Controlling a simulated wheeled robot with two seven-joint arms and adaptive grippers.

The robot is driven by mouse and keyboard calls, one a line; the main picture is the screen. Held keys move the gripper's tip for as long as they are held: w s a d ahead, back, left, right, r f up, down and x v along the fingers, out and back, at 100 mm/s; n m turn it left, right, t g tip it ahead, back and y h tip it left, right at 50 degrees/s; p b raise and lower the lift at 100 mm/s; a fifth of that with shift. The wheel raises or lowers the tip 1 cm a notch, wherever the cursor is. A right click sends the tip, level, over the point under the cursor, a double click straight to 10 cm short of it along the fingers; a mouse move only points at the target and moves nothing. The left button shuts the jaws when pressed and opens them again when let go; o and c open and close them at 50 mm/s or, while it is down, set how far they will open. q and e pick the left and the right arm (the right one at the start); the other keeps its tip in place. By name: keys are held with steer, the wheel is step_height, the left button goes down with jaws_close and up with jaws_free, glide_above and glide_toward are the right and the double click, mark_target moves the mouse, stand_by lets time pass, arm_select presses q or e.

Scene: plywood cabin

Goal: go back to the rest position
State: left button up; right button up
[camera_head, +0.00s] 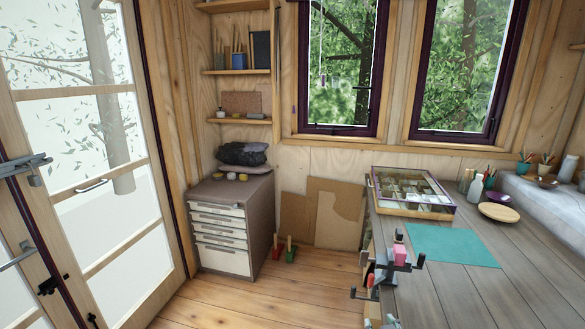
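Neither my left nor my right gripper can be made out in the head view. No arm of mine clearly shows, so whether either gripper is open, shut or holding anything is hidden. The task names no object.
A grey plank table (480,290) fills the right, with a teal mat (452,246), a divided glass-topped box (410,192) and a vise-like clamp (375,280) with a pink block (400,254) at its edge. A glazed door (100,200) is at left.

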steer(key=s+f+g+y, duration=0.1)
steer(key=s+f+g, duration=0.35)
steer(key=s, duration=0.35)
steer(key=s+f+g+y, duration=0.1)
steer(key=s+f+g, duration=0.3)
steer(key=s, duration=0.5)
step_height(320, 180, down, 32)
steer(key=s, duration=0.2)
steer(key=s+d+f+g, duration=0.1)
steer(key=s+f, duration=0.9)
steer(key=s, duration=0.1)
steer(key=s+d+f, duration=0.2)
steer(key=s+f, duration=0.9)
steer(key=shift+s+d+n+g, duration=0.3)
steer(key=shift+s+g, duration=0.05)
